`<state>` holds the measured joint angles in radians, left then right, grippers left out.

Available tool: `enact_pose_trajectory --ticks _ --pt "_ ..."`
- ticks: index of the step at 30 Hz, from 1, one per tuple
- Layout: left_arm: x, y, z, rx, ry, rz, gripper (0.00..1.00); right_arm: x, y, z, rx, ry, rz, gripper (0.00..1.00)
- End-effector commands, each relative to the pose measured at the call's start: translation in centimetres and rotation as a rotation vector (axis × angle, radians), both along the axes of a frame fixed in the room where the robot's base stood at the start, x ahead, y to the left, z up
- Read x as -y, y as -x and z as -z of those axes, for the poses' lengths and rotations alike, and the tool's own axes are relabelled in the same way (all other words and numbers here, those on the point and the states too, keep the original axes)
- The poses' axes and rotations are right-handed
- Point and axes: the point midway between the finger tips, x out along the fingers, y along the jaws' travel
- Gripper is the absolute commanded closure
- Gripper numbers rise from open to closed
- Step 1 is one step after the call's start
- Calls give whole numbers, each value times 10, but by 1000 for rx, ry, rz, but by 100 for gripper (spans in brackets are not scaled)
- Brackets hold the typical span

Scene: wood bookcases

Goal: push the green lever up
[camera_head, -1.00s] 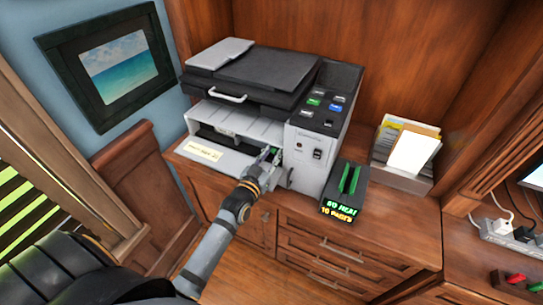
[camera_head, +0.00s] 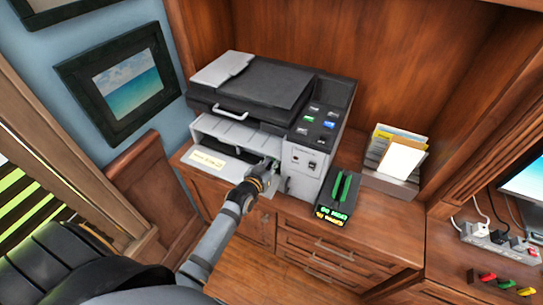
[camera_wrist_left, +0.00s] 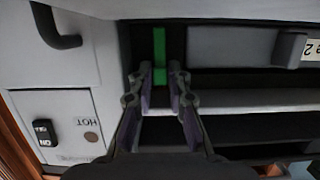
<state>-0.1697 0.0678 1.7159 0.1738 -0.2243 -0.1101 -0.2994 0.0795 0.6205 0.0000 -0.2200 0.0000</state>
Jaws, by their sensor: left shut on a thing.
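The green lever (camera_wrist_left: 159,48) is a flat green strip at the printer's open front, beside the grey control panel. In the left wrist view, whose lettering appears upside down, it runs between the two dark fingertips of my left gripper (camera_wrist_left: 160,74). The gripper is shut on the lever, with a finger on each side. In the head view my left gripper (camera_head: 269,168) is at the printer's front opening, and the lever is mostly hidden by the fingers. My right gripper is not in view.
The printer (camera_head: 255,82) stands on a wooden cabinet (camera_head: 330,235). Beside it are a black box with green strips and a lit display (camera_head: 336,200) and a paper holder (camera_head: 397,160). A power strip (camera_head: 500,242) lies at the right. A grey panel borders the lever.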

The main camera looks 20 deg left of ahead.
Motion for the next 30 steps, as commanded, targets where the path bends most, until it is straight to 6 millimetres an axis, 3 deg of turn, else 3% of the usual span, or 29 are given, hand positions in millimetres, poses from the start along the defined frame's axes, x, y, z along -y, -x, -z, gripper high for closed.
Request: enact_pose_trajectory --ticks 8,9,11,20,23,30 --pt "0 0 1 -2 0 0 100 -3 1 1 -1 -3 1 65" --pt "0 0 1 -2 0 0 81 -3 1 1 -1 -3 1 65" --pt "0 0 1 -2 0 0 74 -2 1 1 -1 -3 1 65" --pt "0 1 1 -1 0 0 74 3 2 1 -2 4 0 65" --pt "0 11 -1 -2 -2 0 74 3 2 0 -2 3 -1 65" --pt "-2 66 -14 -4 -3 2 74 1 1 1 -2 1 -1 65"
